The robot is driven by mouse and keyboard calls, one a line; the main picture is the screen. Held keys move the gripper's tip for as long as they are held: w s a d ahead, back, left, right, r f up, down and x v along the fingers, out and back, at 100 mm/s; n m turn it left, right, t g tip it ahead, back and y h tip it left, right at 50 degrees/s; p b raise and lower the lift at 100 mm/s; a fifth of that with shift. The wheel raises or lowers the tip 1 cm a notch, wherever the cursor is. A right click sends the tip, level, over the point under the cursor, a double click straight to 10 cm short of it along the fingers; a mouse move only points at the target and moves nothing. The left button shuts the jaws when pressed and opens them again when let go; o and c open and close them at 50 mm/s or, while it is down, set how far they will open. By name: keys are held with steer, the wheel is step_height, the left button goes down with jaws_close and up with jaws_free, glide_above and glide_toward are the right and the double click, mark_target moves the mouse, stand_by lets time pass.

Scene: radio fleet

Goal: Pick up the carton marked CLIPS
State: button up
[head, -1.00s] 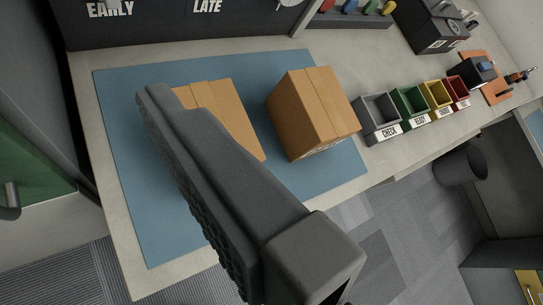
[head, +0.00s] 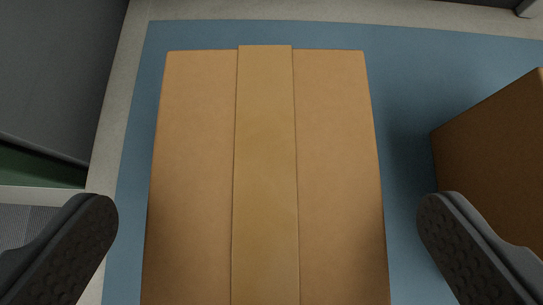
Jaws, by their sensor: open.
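A brown carton (head: 190,170) with a lighter tape strip down its middle fills the centre of the head view. It sits on a blue mat (head: 405,90). Only its top shows, and no marking can be read on it. A second brown carton (head: 500,160) is cut off at the right edge, and no marking shows on it either. I cannot tell which carton is marked CLIPS. My gripper (head: 268,225) is open, with one finger to the left and one to the right of the central carton. Neither finger appears to touch it.
The pale bench top (head: 300,10) shows beyond the mat and along its left side. A grey panel (head: 60,70) stands at the left. A strip of mat separates the two cartons, and the right finger is near the second carton.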

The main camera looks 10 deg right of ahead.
mark_target(258, 126)
steer(key=shift+x, duration=3.15)
steer(key=shift+s, duration=0.1)
steer(key=c, duration=1.1)
steer(key=shift+r, duration=1.55)
steer(key=shift+s+a+r, duration=0.25)
steer(key=shift+s+r, duration=0.05)
steer(key=shift+r, duration=0.05)
steer(key=s+a+r, duration=0.1)
steer(key=s+a, duration=0.7)
steer(key=s, duration=0.4)
steer(key=shift+s+a, duration=0.2)
steer(key=shift+a, duration=0.2)
